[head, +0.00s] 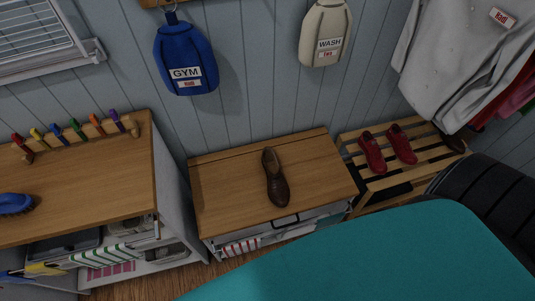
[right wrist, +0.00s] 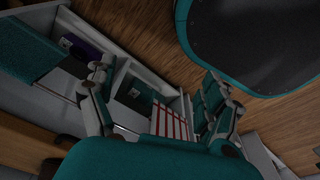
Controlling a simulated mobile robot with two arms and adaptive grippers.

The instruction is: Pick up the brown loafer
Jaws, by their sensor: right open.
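The brown loafer (head: 278,190) lies on the wooden top of a low cabinet (head: 222,190) in the middle of the head view. Its toe points towards the front edge and nothing touches it. In the right wrist view my right gripper (right wrist: 157,75) is open, with its two fingers apart and nothing held between them. The loafer cannot be made out in the right wrist view. Neither gripper shows in the head view.
A slatted rack (head: 385,178) at the right holds red shoes (head: 387,148) and a dark brown shoe (head: 452,142). A blue bag (head: 186,55) and cream bag (head: 325,35) hang above.

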